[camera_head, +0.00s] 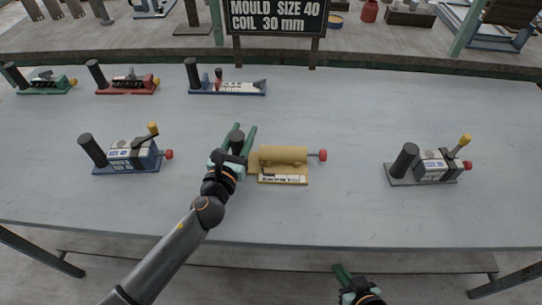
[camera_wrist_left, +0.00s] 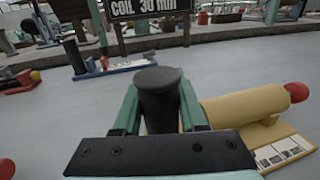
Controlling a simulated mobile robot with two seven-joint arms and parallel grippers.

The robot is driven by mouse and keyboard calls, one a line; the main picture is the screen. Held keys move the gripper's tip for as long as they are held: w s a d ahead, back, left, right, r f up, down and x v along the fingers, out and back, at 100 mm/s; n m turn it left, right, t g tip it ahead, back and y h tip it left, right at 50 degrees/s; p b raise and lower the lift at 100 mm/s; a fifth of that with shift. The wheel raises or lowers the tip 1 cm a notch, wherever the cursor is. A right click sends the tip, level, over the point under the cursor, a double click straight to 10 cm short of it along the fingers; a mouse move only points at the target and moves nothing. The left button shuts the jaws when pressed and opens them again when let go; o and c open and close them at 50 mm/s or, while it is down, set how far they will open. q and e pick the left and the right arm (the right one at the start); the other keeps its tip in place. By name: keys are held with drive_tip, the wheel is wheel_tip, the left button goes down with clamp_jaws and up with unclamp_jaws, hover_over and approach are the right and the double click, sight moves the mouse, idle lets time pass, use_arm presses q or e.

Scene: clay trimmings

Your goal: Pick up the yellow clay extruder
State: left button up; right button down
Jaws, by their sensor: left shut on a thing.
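The yellow clay extruder (camera_head: 285,157) stands on the grey table near the middle. It has a yellow barrel, a red knob on its right end, a label on its base and a dark upright handle on its left. My left gripper (camera_head: 239,136) is shut on that dark handle. In the left wrist view the fingers of my left gripper (camera_wrist_left: 158,112) lie on both sides of the handle, and the yellow extruder (camera_wrist_left: 245,110) shows to the right. The base appears to rest on the table. My right gripper (camera_head: 345,280) is low, in front of the table; its jaw state is unclear.
A blue-based extruder (camera_head: 130,155) stands to the left and a grey one (camera_head: 435,165) to the right. Green (camera_head: 45,83), red (camera_head: 128,84) and blue (camera_head: 228,87) tools line the back. A sign (camera_head: 275,17) reads mould size 40, coil 30 mm. The front table area is clear.

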use_arm(q)
clamp_jaws()
idle(0.7)
drive_tip(key=shift+r, duration=0.1)
